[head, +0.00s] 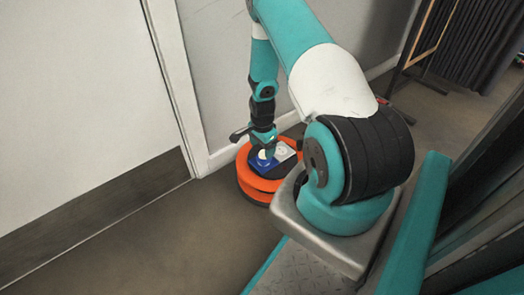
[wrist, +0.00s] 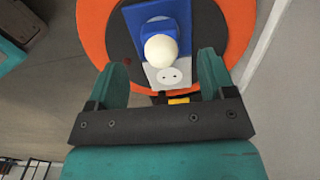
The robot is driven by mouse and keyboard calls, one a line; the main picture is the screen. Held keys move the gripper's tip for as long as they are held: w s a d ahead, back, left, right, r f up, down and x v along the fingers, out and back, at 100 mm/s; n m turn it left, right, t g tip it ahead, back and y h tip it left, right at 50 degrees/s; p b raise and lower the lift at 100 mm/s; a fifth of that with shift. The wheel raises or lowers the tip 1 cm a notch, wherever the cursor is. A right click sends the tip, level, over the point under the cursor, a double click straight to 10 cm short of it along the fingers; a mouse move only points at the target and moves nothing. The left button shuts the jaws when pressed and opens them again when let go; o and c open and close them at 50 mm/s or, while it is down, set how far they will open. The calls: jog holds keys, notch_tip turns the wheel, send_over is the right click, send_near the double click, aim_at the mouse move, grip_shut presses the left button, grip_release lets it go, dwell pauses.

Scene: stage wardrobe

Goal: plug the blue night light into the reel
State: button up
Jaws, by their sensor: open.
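The orange reel (head: 262,184) stands on the floor by the wall, and the wrist view shows its orange rim (wrist: 92,25) and dark middle. On its top is a panel with a blue part (wrist: 133,20) and a white part with a two-hole socket (wrist: 170,76). The blue night light (wrist: 158,27), with a round cream bulb (wrist: 161,51), is over the blue part. Whether its pins sit in a socket is hidden. My gripper (wrist: 161,58) is open, its fingers either side of the bulb with gaps. In the head view my gripper (head: 266,151) is above the reel.
A white door (head: 85,95) with a dark kick plate is at the left. The grey wall (head: 215,70) rises close behind the reel. A wooden-framed stand (head: 432,40) and dark curtains (head: 487,40) are at the back right. The floor (head: 170,235) left of the reel is clear.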

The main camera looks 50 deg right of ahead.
notch_tip(320, 180, up, 11)
jog(key=p, duration=0.4)
jog(key=shift+r, duration=0.2)
jog(key=w+a+r+n+t+y+p, duration=0.1)
jog(key=w+a+r+n+y+p, duration=0.15)
jog(key=a+r+n, duration=1.55)
jog(key=s+a+r+n+g+y+p, duration=0.15)
jog(key=s+a+r+n, duration=0.85)
jog(key=s+a+r, duration=1)
notch_tip(320, 180, up, 38)
jog(key=w+p, duration=0.2)
jog(key=p, duration=3.6)
jog(key=shift+d, duration=0.15)
